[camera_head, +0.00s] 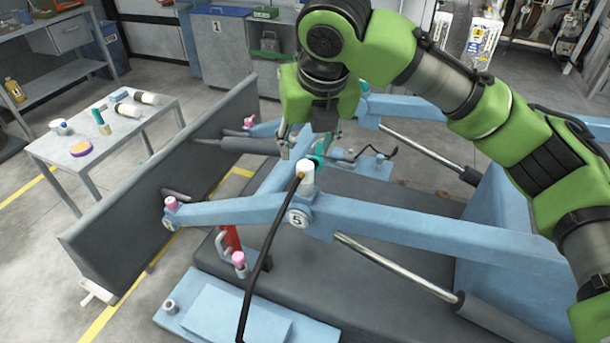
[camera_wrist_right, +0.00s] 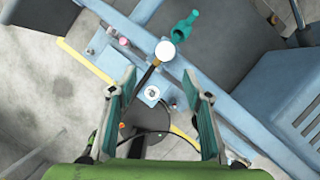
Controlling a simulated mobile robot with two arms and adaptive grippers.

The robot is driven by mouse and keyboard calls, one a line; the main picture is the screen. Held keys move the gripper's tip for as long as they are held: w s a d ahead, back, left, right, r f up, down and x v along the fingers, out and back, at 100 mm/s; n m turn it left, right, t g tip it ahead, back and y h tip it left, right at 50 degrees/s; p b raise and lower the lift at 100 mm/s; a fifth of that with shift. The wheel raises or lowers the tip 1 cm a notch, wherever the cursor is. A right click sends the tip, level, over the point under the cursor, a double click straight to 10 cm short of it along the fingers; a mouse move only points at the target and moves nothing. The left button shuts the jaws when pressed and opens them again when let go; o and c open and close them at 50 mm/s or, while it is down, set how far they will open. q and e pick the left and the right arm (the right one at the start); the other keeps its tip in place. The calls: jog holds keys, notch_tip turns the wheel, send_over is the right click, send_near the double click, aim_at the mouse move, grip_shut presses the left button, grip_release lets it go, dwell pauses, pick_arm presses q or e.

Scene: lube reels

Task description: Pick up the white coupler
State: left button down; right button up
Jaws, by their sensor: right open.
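The white coupler (camera_head: 305,173) stands on the blue arm marked 5, with a dark hose running down from it. In the right wrist view the white coupler (camera_wrist_right: 165,50) shows as a round white end, just beyond the fingertips. My right gripper (camera_head: 310,143) is open and empty, pointing down, above and slightly behind the coupler in the head view. In the right wrist view its two teal-padded fingers (camera_wrist_right: 159,76) are spread apart. A teal nozzle-like piece (camera_wrist_right: 185,26) lies right beside the coupler. My left gripper is out of view.
Blue arms (camera_head: 225,212), pistons (camera_head: 395,272) and a long dark panel (camera_head: 130,208) surround the spot. Pink-capped fittings (camera_head: 238,259) sit nearby. A grey table (camera_head: 55,165) with bottles and jars stands at the left. Open floor lies between table and panel.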

aim_at(305, 174)
jog(key=x, duration=0.2)
jog(key=p+x, duration=0.1)
jog(key=x, duration=0.2)
jog(key=p+x, duration=0.1)
jog(key=x, duration=0.2)
jog(key=shift+w+d+r, duration=0.1)
jog(key=shift+w+d, duration=0.15)
jog(key=p+x, duration=0.1)
jog(key=x, duration=0.1)
jog(key=p+x, duration=0.1)
jog(key=x, duration=0.1)
jog(key=shift+d, duration=0.25)
jog(key=shift+w+a+f, duration=0.1)
jog(key=shift+w+f, duration=0.15)
jog(key=shift+f, duration=0.4)
grip_shut()
